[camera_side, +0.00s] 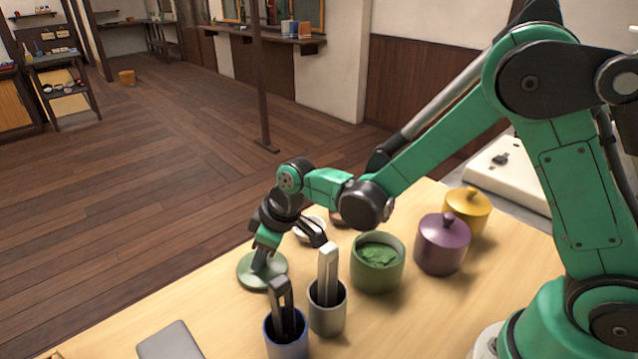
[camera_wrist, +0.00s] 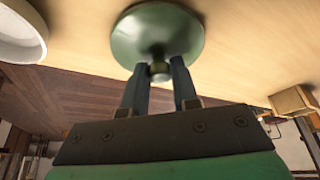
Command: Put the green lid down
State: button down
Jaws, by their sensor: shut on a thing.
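The green lid (camera_side: 262,274) is a round, shallow disc with a small knob, near the table's far left edge in the side view. My gripper (camera_side: 262,256) is shut on its knob from above. In the wrist view the lid (camera_wrist: 150,28) shows beyond the fingers, and my gripper (camera_wrist: 158,73) has one finger on each side of the knob. I cannot tell whether the lid touches the table. The green pot (camera_side: 364,272) stands open to the right of the lid, with green leafy contents showing.
A purple lidded jar (camera_side: 442,250) and a yellow lidded jar (camera_side: 467,216) stand right of the pot. A grey cup (camera_side: 327,318) and a blue cup (camera_side: 287,345), both holding tongs, stand in front. A grey slab (camera_side: 170,342) lies front left. A white bowl (camera_wrist: 18,32) is near the lid.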

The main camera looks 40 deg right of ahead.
jog(key=c, duration=0.7)
grip_release()
jog(key=shift+o, duration=0.2)
jog(key=v, duration=1.2)
jog(key=s+d+m+t+h, duration=0.2)
jog(key=s+d+m+t, duration=0.1)
jog(key=s+d+m, duration=0.4)
jog(key=shift+s+d+r+t+h, duration=0.35)
jog(key=shift+s+d, duration=0.3)
jog(key=shift+d, duration=0.3)
